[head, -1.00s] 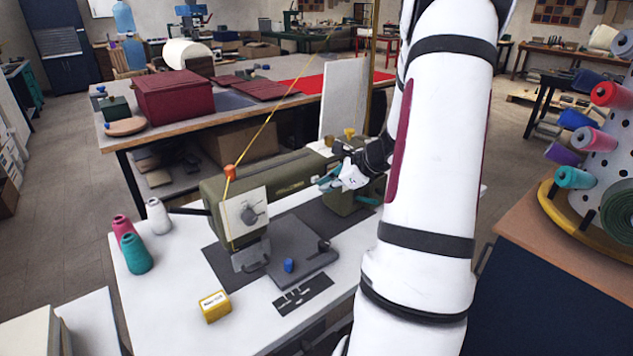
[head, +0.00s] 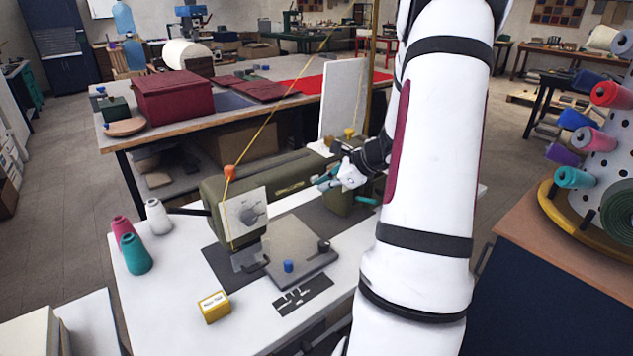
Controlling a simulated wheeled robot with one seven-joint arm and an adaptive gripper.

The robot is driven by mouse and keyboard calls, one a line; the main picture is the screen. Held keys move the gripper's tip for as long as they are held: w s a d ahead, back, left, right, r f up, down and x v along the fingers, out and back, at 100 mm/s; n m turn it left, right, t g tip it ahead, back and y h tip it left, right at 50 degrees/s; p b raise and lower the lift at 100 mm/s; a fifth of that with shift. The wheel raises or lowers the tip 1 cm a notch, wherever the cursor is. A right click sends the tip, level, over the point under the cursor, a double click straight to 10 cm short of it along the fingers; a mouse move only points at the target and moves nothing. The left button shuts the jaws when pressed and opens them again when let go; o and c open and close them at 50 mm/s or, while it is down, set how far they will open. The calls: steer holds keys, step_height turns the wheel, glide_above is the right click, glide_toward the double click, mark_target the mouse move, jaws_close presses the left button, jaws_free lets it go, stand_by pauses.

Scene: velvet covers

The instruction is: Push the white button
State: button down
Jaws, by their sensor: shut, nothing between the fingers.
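A green sewing machine (head: 285,189) stands on a white table (head: 180,290). My gripper (head: 322,181) is shut and empty at the right part of the machine, its teal fingertips close to the machine's body; I cannot tell whether they touch it. I cannot make out a white button; it may be hidden behind my gripper or arm, or too small to tell. A pale face plate (head: 243,216) with a grey knob (head: 249,214) is on the machine's left end.
Thread cones stand at the left: pink (head: 121,228), teal (head: 135,254) and white (head: 157,216). A yellow box (head: 214,307) and a blue bobbin (head: 288,266) are in front. A yellow thread runs up from the machine. A thread-spool stand (head: 609,165) is at the right.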

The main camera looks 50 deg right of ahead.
steer(key=shift+s+a, duration=0.15)
steer(key=shift+s, duration=0.45)
steer(key=s, duration=0.3)
steer(key=s+a, duration=0.1)
steer(key=s, duration=0.1)
steer(key=shift+s+a, duration=0.2)
steer(key=shift+s, duration=0.2)
stand_by(0.4)
